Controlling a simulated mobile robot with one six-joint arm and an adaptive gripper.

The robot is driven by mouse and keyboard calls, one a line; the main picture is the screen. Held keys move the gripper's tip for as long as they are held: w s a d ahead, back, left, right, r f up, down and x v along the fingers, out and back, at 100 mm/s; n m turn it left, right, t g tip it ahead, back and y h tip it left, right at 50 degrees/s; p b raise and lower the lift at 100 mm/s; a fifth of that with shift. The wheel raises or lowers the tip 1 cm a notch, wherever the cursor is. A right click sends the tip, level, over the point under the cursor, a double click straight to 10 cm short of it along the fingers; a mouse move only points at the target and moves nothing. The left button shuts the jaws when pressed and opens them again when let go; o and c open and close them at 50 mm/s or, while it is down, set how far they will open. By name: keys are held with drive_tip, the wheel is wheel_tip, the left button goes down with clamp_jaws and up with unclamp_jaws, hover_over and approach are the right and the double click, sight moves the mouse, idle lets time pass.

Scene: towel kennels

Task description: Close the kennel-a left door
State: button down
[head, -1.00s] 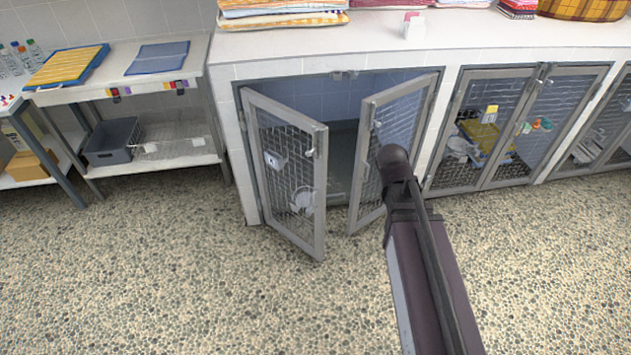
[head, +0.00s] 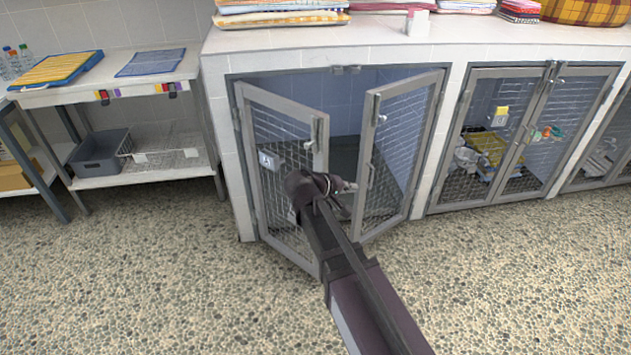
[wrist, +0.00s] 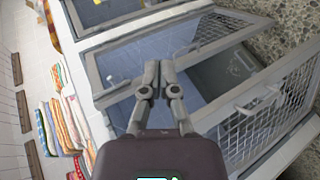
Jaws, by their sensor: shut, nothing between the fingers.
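The kennel-a left door (head: 285,115) is a grey-framed mesh panel hinged at its left edge and standing ajar. A latch fitting sits at its free edge. The kennel-a right door (head: 405,105) also stands ajar, with a gap between the two. My gripper (head: 345,186) is in front of the left door near its free edge, and my arm hides that door's lower part. In the wrist view my gripper (wrist: 156,72) is shut and empty, over the gap between the left door (wrist: 268,105) and the right door (wrist: 215,35). I cannot tell whether it touches the left door.
A white counter (head: 380,38) with folded towels (head: 280,12) runs above the kennels. The neighbouring kennel's doors (head: 520,130) are closed at right. A shelf unit (head: 150,75) with a grey bin (head: 98,155) stands at left. The speckled floor in front is free.

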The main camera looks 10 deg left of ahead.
drive_tip(key=w+a+f+n+t+b, duration=0.1)
drive_tip(key=a+f+n+t+b, duration=0.15)
drive_tip(key=a+b, duration=0.5)
drive_tip(key=n+t+b, duration=0.2)
drive_tip(key=t+b, duration=0.2)
drive_tip(key=t, duration=0.1)
approach(320, 165)
drive_tip(key=v, duration=0.6)
drive_tip(key=shift+s+a+r, duration=0.1)
drive_tip(key=shift+r, duration=0.15)
drive_tip(key=x, duration=1.4)
drive_tip(key=shift+f, duration=0.2)
drive_tip(key=shift+d, duration=0.2)
